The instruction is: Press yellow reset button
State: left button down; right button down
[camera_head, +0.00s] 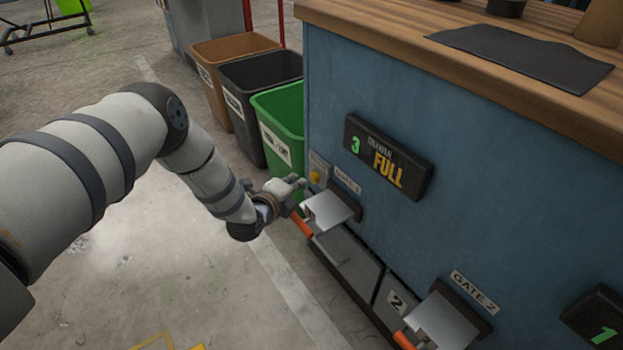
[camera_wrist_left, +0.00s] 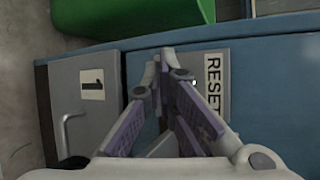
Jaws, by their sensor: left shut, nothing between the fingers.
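The yellow reset button (camera_head: 314,177) sits on the blue counter front, near its left edge, beside a small label. My left gripper (camera_head: 297,182) is shut and empty, with its fingertips just left of the button; I cannot tell whether they touch it. In the left wrist view the closed fingers (camera_wrist_left: 163,62) are in front of the blue panel, left of the RESET label (camera_wrist_left: 214,85). The button does not show there. My right gripper is in neither view.
Below the button, a metal flap (camera_head: 328,211) with an orange handle sticks out. A FULL display (camera_head: 388,158) is to the right. Green (camera_head: 281,110), black and brown bins stand behind the gripper. A second flap (camera_head: 440,322) is at GATE 2. Open floor lies left of the counter.

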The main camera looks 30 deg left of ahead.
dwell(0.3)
pick_arm(q)
jog(key=shift+w+d, duration=0.15)
jog(key=shift+w, duration=0.25)
jog(key=shift+w+d, duration=0.25)
jog(key=shift+w, duration=0.25)
dwell(0.6)
dwell(0.4)
jog(key=shift+s+a+p, duration=0.2)
jog(key=shift+s, duration=0.25)
jog(key=shift+s+a+p, duration=0.2)
jog(key=shift+s, duration=0.25)
